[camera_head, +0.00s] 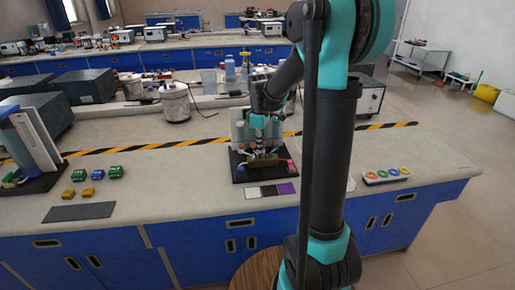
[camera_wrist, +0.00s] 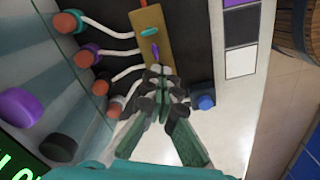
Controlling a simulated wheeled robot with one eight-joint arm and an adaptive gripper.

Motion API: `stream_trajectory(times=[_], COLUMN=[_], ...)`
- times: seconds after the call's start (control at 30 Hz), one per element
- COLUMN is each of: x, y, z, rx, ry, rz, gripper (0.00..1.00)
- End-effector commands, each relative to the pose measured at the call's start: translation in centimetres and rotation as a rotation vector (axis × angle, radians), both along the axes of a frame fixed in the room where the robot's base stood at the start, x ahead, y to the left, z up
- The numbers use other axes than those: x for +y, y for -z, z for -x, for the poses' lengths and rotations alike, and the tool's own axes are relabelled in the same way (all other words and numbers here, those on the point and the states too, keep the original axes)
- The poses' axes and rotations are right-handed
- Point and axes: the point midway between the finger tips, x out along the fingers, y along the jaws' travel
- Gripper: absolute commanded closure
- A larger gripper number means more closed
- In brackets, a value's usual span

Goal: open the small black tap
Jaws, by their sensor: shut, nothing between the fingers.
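A brass block (camera_wrist: 152,22) on a dark board carries small lever handles, one teal (camera_wrist: 150,32) and one purple (camera_wrist: 155,49). In the head view the block (camera_head: 263,161) lies on a black base. My gripper (camera_wrist: 160,84) is shut at the block's near end, with its fingertips close to the purple handle. I cannot tell whether they touch anything. I make out no small black tap handle on the block; the fingers cover its near end. A black round knob (camera_wrist: 58,148) sits on the panel at lower left. In the head view my gripper (camera_head: 260,145) is above the block.
White hoses (camera_wrist: 120,52) run from the block to orange-capped ports (camera_wrist: 66,22) on the left. A blue fitting (camera_wrist: 206,102) is right of my fingers. A colour-patch strip (camera_head: 270,190) lies before the base. A button box (camera_head: 386,175) stands to the right.

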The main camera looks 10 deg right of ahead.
Motion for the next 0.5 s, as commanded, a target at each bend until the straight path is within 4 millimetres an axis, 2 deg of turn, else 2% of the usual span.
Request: stream_trajectory(times=[0.13,0.5], x=[0.00,0.00], y=[0.00,0.00], z=[0.00,0.00], rx=[0.000,0.000], ry=[-0.105,-0.138], rz=[0.000,0.000], gripper=[1.00,1.00])
